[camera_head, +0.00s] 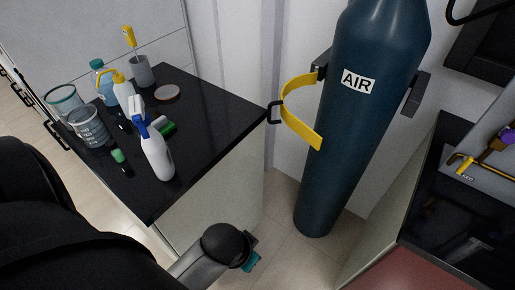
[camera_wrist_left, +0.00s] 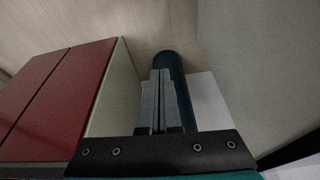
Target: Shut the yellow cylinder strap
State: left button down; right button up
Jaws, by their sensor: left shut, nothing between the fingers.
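The yellow strap (camera_head: 296,122) stands open at the left side of the dark blue AIR cylinder (camera_head: 352,130). It bows out to the left from a dark bracket (camera_head: 322,64), with a black handle (camera_head: 274,112) on its outer side. Its loose end points toward the lower right, near the cylinder's left edge. My left gripper (camera_head: 251,264) is low at the bottom of the head view, below the strap and apart from it. In the left wrist view its fingers (camera_wrist_left: 160,100) are together and empty, with the cylinder's dark blue body (camera_wrist_left: 175,68) beyond them. My right gripper is not in view.
A black-topped bench (camera_head: 215,108) at left holds a spray bottle (camera_head: 153,149), a wash bottle (camera_head: 123,90), beakers and a brush. A dark worktop (camera_head: 447,150) stands close at right of the cylinder. Tiled floor is free between bench and cylinder.

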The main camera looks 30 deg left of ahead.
pick_arm(q)
jog(key=w+r+n+t+h, duration=0.4)
jog(key=w+r+n+t, duration=0.25)
jog(key=w, duration=0.35)
jog(key=w+a+r+n+t+y, duration=0.2)
jog(key=w+a+r+n+t, duration=0.3)
jog(key=a, duration=0.5)
jog(key=w+a+r+n+t+y, duration=0.2)
jog(key=a+r+n+t, duration=0.1)
jog(key=a+n, duration=0.6)
jog(key=w+d+m, duration=0.1)
jog(key=w+d, duration=0.2)
jog(key=w, duration=0.8)
jog(key=shift+d+r, duration=0.15)
jog(key=shift+d, duration=0.2)
jog(key=shift+s, duration=0.1)
